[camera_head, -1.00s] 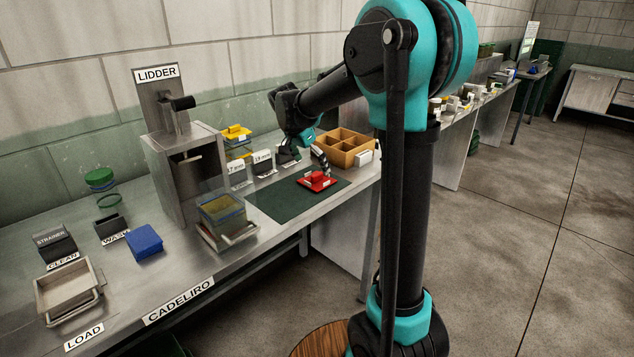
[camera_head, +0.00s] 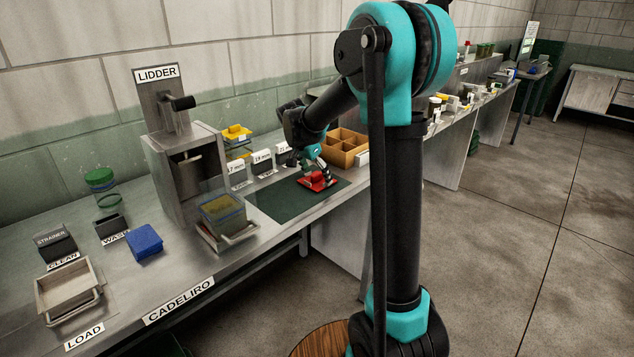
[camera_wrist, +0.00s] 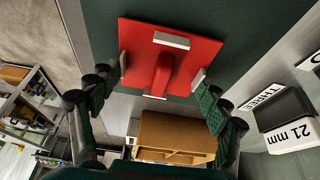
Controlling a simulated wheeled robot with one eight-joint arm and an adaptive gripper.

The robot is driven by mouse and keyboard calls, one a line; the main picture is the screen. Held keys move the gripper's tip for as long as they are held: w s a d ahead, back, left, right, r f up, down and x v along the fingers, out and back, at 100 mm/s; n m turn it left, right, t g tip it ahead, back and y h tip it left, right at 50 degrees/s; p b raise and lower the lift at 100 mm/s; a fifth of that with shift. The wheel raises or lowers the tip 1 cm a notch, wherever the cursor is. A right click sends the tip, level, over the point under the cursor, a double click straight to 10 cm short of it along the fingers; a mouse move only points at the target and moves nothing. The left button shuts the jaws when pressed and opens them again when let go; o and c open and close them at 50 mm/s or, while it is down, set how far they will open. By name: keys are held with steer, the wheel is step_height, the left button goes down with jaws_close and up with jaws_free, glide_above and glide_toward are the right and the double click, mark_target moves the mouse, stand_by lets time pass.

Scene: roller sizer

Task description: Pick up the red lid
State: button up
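The red lid (camera_head: 314,184) lies on the dark green mat (camera_head: 284,205) on the metal bench. In the wrist view the red lid (camera_wrist: 190,62) is a flat square plate with a raised red handle in its middle and light grey strips near its edges. My gripper (camera_head: 322,174) is at the lid, reaching down from above. In the wrist view my gripper (camera_wrist: 160,92) has its two fingers spread wide on either side of the handle, with gaps between the fingers and the handle. It holds nothing.
A wooden divided box (camera_head: 343,146) stands behind the mat. Size blocks, including one marked 21 mm (camera_wrist: 286,118), stand along the mat's back edge. A tray with a clear container (camera_head: 222,217) is left of the mat. The mat's front part is clear.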

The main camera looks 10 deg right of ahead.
steer(key=c, duration=0.5)
steer(key=shift+s, duration=0.1)
